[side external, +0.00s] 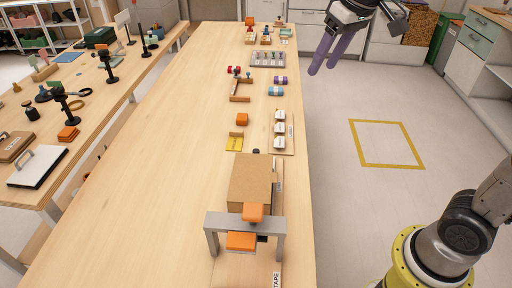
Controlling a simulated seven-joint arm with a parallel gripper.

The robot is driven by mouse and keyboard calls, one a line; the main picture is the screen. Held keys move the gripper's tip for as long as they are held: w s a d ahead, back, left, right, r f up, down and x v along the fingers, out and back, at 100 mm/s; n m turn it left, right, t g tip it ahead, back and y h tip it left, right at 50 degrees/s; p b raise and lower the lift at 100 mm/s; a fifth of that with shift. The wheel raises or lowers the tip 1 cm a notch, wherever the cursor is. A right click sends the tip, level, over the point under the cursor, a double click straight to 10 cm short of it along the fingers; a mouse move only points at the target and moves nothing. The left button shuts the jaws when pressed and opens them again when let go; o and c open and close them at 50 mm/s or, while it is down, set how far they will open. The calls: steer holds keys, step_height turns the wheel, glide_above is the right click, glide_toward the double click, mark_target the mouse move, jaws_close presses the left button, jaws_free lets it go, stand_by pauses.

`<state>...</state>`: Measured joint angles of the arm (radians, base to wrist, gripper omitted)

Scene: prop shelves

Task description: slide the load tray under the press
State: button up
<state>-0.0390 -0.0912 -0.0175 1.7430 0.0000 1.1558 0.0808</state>
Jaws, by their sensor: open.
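The grey press frame (215,236) stands at the near end of the wooden table, with an orange block (253,212) at its crossbar and another orange block (241,241) lower in front. A brown box (250,180) stands directly behind the frame and hides part of what is there. A small yellow tray-like piece (234,143) lies farther back; I cannot tell whether it is the load tray. My gripper (322,71) is open and empty, with purple fingers pointing down, beyond the table's right edge and far from the press.
An orange cube (242,119) sits behind the yellow piece. A board with white labelled items (280,128) lies near the right edge. Blue and purple cylinders (276,91) and a peg rack (268,60) are farther back. The table's left half is clear. A second table (60,185) stands left.

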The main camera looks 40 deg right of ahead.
steer(key=w+a+f+g, duration=0.1)
steer(key=w+f, duration=0.2)
steer(key=w, duration=0.4)
steer(key=g, duration=0.3)
glide_above(256, 150)
step_height(256, 150, down, 16)
steer(key=r, duration=0.1)
step_height(256, 150, down, 14)
steer(key=shift+f, duration=0.2)
jaws_close()
steer(key=shift+r, duration=0.1)
